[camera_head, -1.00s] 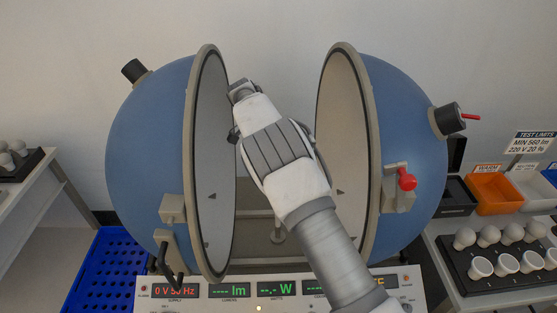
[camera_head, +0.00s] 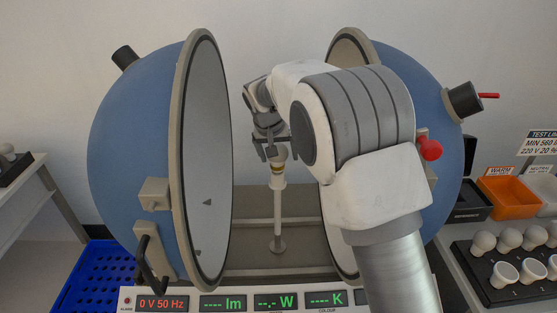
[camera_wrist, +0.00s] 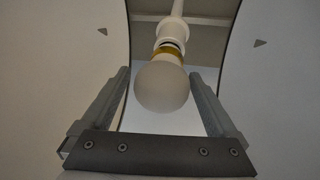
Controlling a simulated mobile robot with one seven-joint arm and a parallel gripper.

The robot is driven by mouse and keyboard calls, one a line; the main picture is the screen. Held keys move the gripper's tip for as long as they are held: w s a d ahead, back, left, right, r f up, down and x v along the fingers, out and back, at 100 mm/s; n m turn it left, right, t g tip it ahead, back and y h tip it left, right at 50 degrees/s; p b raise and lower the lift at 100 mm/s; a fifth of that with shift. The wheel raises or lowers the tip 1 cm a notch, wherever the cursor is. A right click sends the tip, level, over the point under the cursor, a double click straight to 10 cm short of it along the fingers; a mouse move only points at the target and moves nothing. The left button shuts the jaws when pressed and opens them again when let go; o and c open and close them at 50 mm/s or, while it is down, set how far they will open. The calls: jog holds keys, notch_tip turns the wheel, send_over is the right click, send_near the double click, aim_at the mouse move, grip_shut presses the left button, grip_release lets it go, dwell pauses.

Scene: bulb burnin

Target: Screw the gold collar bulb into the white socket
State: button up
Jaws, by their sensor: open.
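The gold collar bulb (camera_head: 277,157) stands upright, globe up, on the white socket (camera_head: 277,184) at the top of a white post between the two blue half-spheres. In the wrist view the round white globe (camera_wrist: 162,88) is nearest, with its gold collar (camera_wrist: 168,56) behind it and the white socket (camera_wrist: 172,33) beyond. How deep the bulb sits in the socket cannot be told. My gripper (camera_head: 276,150) is open at the globe. In the wrist view its fingers (camera_wrist: 160,78) lie on either side of the globe, with gaps on both sides.
The left half-sphere (camera_head: 140,150) and right half-sphere (camera_head: 405,95) stand open around the post. A control panel (camera_head: 200,300) is in front. At right are a bulb rack (camera_head: 490,290) and an orange bin (camera_head: 513,199). A blue crate (camera_head: 98,275) is at left.

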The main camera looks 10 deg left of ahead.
jog(key=n+y+p, duration=0.1)
jog(key=n+y, duration=0.1)
jog(key=n, duration=0.2)
jog(key=shift+r+n, duration=0.15)
jog(key=shift+n, duration=0.25)
jog(key=n+y+p, duration=0.1)
jog(key=n, duration=0.2)
jog(key=shift+w+a+n+g, duration=0.1)
jog(key=shift+n+g, duration=0.2)
jog(key=shift+g, duration=0.1)
jog(key=c, duration=1.2)
jog(key=shift+f+m+b, duration=0.2)
jog(key=shift+m+b, duration=0.25)
jog(key=shift+m, duration=0.55)
jog(key=shift+c, duration=0.2)
jog(key=m+h+b, duration=0.1)
jog(key=m, duration=0.2)
jog(key=shift+r+m+t+h, duration=0.1)
jog(key=shift+m+t+h, duration=0.2)
jog(key=shift+t+h, duration=0.1)
jog(key=m+h+p, duration=0.1)
jog(key=m+h, duration=0.1)
jog(key=m, duration=0.3)
jog(key=shift+r, duration=0.15)
jog(key=o, duration=1.3)
jog(key=shift+d+m, duration=0.3)
jog(key=shift+m, duration=0.1)
jog(key=shift+o, duration=0.2)
jog(key=shift+a, duration=0.1)
